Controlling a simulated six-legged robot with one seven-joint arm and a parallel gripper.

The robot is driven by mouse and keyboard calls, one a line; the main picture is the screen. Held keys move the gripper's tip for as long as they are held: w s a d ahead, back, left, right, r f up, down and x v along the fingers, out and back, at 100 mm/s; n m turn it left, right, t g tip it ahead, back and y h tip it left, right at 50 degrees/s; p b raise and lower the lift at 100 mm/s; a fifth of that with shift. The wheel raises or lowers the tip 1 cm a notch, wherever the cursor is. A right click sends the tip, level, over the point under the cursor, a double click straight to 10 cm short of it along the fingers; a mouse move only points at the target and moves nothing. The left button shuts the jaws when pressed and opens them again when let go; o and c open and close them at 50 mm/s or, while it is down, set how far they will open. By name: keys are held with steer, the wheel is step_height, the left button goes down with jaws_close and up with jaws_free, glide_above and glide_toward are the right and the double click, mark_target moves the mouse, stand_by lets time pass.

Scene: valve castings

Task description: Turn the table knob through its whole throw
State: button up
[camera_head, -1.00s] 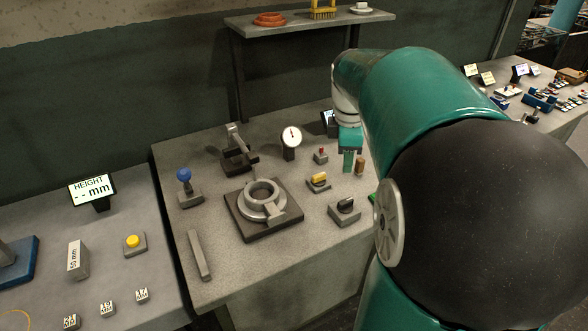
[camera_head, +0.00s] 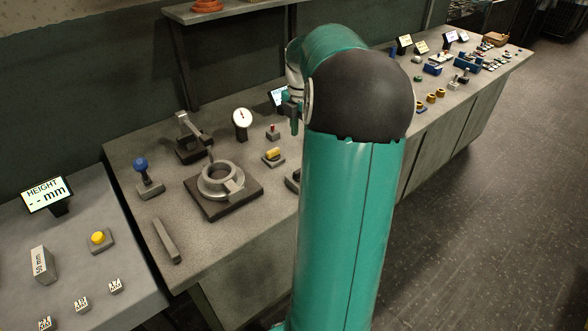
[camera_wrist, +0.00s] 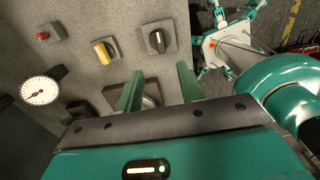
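A black knob with a pale pointer line (camera_wrist: 158,40) sits on a square grey base in the wrist view. In the head view my arm hides most of it, and only its left edge (camera_head: 292,180) shows. A yellow knob (camera_wrist: 104,51) on a similar base is beside it, also seen in the head view (camera_head: 273,154). I cannot tell which one the task means. My gripper (camera_wrist: 158,88) is open, its two green fingers apart, with neither knob between them. In the head view it (camera_head: 294,120) hangs over the bench's back right part, partly behind my arm.
A white dial gauge (camera_head: 241,118) and a red button (camera_head: 272,132) stand near the yellow knob. A ring-shaped casting (camera_head: 221,180) on a dark plate and a blue-topped lever (camera_head: 141,166) are to the left. A dark square plate shows behind the fingers in the wrist view.

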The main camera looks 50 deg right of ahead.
step_height(320, 180, down, 13)
stand_by(0.4)
jaws_close()
